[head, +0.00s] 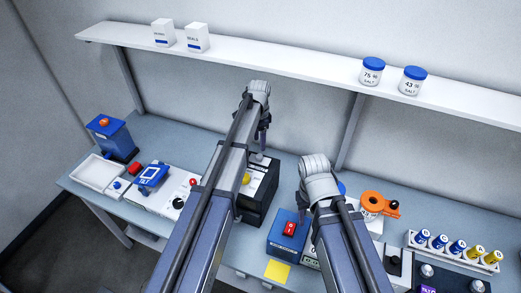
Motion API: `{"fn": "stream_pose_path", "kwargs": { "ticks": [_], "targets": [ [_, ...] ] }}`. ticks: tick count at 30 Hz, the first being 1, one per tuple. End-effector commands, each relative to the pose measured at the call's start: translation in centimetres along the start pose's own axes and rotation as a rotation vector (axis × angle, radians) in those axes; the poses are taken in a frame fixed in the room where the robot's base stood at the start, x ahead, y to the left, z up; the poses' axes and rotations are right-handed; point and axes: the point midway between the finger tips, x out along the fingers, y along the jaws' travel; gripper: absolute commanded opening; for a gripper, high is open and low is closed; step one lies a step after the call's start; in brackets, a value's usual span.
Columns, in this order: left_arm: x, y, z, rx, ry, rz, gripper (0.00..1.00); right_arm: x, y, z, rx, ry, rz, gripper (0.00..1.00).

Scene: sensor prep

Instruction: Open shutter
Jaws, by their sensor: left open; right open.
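No part that I can clearly make out as a shutter shows. A black and white boxed device (263,187) stands at the middle of the bench, partly hidden by my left arm. My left gripper (262,142) is above the back of this device, pointing down; it is open and I see nothing in it. My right gripper (318,178) is to the right, over the bench beside a blue box with a red switch (289,232). Its wrist hides most of its fingers; it is open.
At left are a blue bin (112,137), a white tray (98,172) and a white panel with knobs (172,196). At right are an orange ring-shaped item (373,199) and a rack of batteries (450,251). A shelf (290,67) with boxes and salt jars runs above.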

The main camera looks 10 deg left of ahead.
Motion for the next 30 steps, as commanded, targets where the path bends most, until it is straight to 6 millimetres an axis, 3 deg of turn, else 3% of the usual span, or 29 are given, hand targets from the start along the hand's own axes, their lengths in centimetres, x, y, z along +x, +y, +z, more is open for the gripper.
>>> {"fn": "stream_pose_path", "kwargs": {
  "ticks": [8,24,30],
  "targets": [
    [1.1,0.0,0.0,0.0,0.0,0.0,0.64,1.1,-0.1,-0.1,0.001,0.0,0.0,0.5],
    [7.4,0.0,0.0,0.0,0.0,0.0,0.64,7.3,-0.7,-0.5,0.004,0.003,0.0,0.5],
    [7.9,0.0,0.0,0.0,0.0,0.0,0.64,7.9,-0.7,-0.5,0.003,0.003,0.001,0.5]
  ]
}}
